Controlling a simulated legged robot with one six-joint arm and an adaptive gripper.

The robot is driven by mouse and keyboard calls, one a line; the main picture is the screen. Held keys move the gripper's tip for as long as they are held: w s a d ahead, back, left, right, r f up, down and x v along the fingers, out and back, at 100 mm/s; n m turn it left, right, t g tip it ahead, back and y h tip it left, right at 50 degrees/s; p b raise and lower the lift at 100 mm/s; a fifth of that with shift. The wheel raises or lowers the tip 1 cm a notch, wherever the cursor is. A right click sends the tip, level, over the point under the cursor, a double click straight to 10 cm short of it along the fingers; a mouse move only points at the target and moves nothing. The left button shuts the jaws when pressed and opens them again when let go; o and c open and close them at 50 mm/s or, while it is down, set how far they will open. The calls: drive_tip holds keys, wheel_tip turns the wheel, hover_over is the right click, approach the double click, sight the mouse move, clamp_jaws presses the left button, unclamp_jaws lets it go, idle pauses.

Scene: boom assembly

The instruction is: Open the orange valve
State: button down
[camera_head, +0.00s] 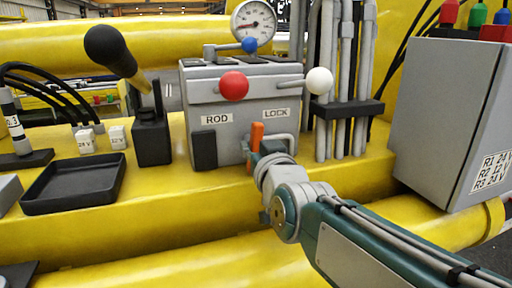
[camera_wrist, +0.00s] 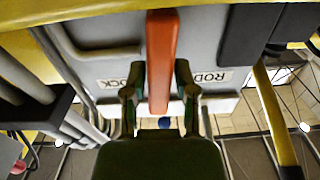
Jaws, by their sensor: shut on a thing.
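In the wrist view, the orange handle (camera_wrist: 161,60) runs lengthwise between the two dark green fingers of my gripper (camera_wrist: 160,90). The fingers are shut on the handle, one on each side.
The control box carries a red knob (camera_head: 234,85), a white knob (camera_head: 319,81) and a blue knob (camera_head: 249,44). Grey pipes (camera_head: 340,90) and a grey cabinet (camera_head: 442,115) stand to the right. A black tray (camera_head: 74,184) and a black-knobbed lever (camera_head: 112,52) are left.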

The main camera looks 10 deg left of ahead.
drive_tip(key=shift+f+n, duration=0.1)
drive_tip(key=shift+n, duration=0.2)
idle(1.2)
drive_tip(key=c, duration=0.5)
unclamp_jaws()
drive_tip(key=shift+a, duration=0.15)
drive_tip(key=v, duration=1.2)
drive_tip(key=shift+f, duration=0.1)
drive_tip(key=shift+w, duration=0.1)
